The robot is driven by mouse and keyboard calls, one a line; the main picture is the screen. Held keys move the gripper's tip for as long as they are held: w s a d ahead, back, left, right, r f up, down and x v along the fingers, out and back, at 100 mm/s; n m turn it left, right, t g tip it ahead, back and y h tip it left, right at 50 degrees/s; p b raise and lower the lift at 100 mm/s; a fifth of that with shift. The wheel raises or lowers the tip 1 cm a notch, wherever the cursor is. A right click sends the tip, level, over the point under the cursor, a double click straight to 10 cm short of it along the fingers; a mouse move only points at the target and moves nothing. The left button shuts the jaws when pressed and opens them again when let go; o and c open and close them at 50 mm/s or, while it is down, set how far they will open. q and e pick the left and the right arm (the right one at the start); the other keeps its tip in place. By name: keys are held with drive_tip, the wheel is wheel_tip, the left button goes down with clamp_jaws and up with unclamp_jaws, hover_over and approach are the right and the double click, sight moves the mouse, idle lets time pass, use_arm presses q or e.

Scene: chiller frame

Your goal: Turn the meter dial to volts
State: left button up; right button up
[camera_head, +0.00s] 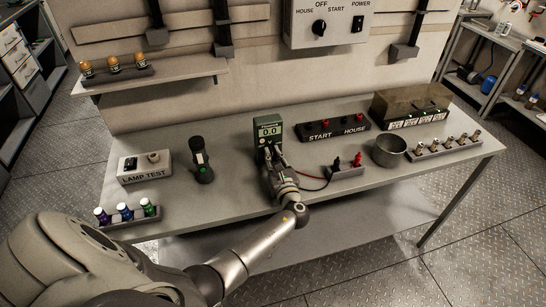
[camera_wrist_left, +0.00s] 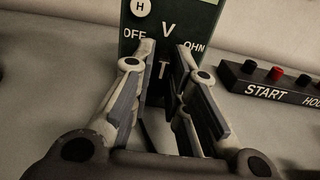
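The green meter (camera_head: 268,131) stands upright on the bench and reads 0.0 in the head view. In the left wrist view the meter's face (camera_wrist_left: 170,18) shows OFF at left, V at top and OHN at right. My left gripper (camera_head: 268,155) is at the meter's lower front. In the wrist view its fingers (camera_wrist_left: 166,46) stand apart on either side of the dial area, with a gap between them. My right gripper is out of view.
A black START/HOUSE terminal block (camera_head: 333,131) stands right of the meter. Red and black probes (camera_head: 346,164) in a holder and a metal pot (camera_head: 388,152) are farther right. A dark flashlight-like object (camera_head: 202,161) and a LAMP TEST box (camera_head: 145,168) stand left.

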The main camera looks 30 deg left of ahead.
use_arm(q)
drive_tip(key=o, duration=0.3)
drive_tip(key=shift+s+d, duration=0.15)
drive_tip(key=shift+d, duration=0.05)
drive_tip(key=v, duration=1.1)
drive_tip(key=shift+s+d, duration=0.15)
drive_tip(key=shift+s, duration=0.05)
